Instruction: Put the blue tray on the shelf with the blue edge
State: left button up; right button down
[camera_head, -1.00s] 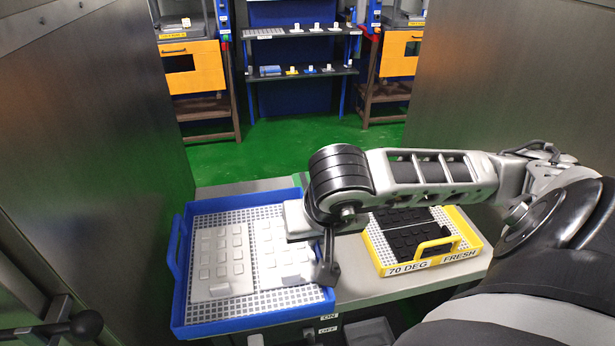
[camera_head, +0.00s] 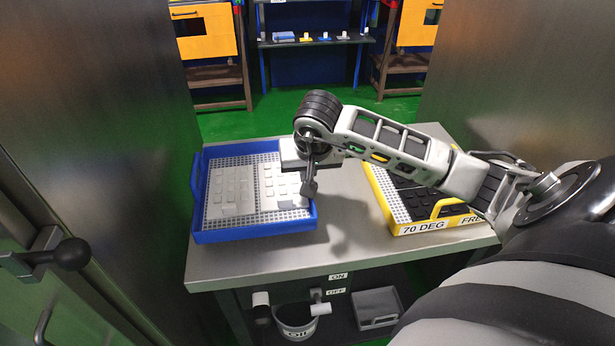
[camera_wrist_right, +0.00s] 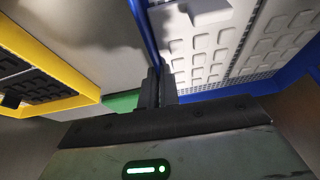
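The blue tray (camera_head: 256,233) is over the left part of the steel table, holding two pale panels of square pads on a white grid. I cannot tell whether it rests on the table or hangs just above it. My right gripper (camera_head: 309,187) is at the tray's right side. In the right wrist view its two fingers (camera_wrist_right: 159,84) are close together about the tray's blue wall (camera_wrist_right: 142,22). My left gripper is out of view. A dark rack shelf (camera_head: 318,41) with blue posts stands at the back; I cannot make out a blue edge.
A yellow tray (camera_head: 428,228) with black pads, marked 70 DEG, sits on the table (camera_head: 290,262) to the right. A bucket (camera_head: 296,322) and a grey bin (camera_head: 377,307) are below. Steel walls stand on both sides. Green floor (camera_head: 262,115) lies beyond.

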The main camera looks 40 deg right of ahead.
jog(key=shift+f+b, duration=0.8)
jog(key=shift+f, duration=0.85)
jog(key=c, duration=1.6)
grip_release()
jog(key=shift+c, duration=0.2)
